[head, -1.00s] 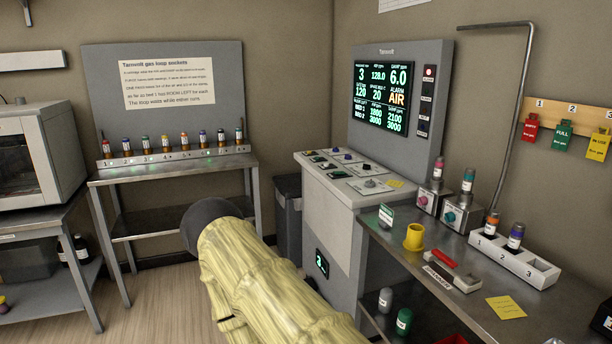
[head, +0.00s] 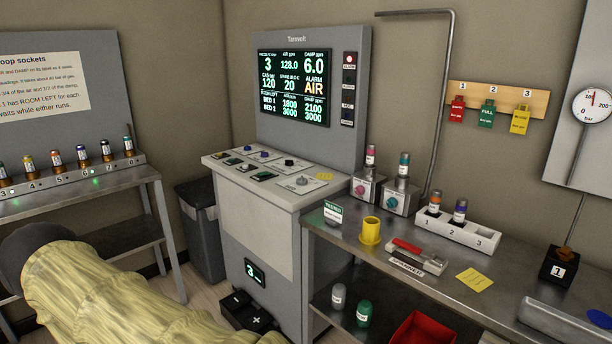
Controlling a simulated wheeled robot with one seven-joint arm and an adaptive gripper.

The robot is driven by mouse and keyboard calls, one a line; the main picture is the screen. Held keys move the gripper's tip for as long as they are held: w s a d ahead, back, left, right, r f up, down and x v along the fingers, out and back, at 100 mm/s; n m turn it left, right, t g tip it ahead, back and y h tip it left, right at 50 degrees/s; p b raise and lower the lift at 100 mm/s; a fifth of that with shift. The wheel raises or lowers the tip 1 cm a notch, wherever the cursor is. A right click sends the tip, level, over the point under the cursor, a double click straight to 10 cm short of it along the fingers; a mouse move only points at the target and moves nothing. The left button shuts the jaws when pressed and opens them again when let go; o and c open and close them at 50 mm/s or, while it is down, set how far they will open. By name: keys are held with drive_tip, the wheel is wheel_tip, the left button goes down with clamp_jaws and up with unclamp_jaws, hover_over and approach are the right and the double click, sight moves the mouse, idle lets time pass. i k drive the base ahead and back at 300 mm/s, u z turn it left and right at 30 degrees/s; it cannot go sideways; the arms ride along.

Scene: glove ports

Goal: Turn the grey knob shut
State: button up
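A grey knob (head: 302,181) sits on the sloping top of the console (head: 255,215), at its front right corner in the head view. Its exact angle is too small to read. My arm, in a yellowish sleeve with a dark round end, shows at the lower left, well apart from the console. My gripper's fingers are not visible.
Several other knobs and buttons share the console top, below a lit screen (head: 294,88). A steel bench (head: 400,262) stands to the right, with a yellow cup (head: 370,231) and a white rack (head: 470,234). A dark bin (head: 203,232) stands left of the console.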

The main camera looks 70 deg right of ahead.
sight(301, 181)
drive_tip(key=z, duration=0.7)
drive_tip(key=i, duration=0.8)
drive_tip(key=z, duration=0.85)
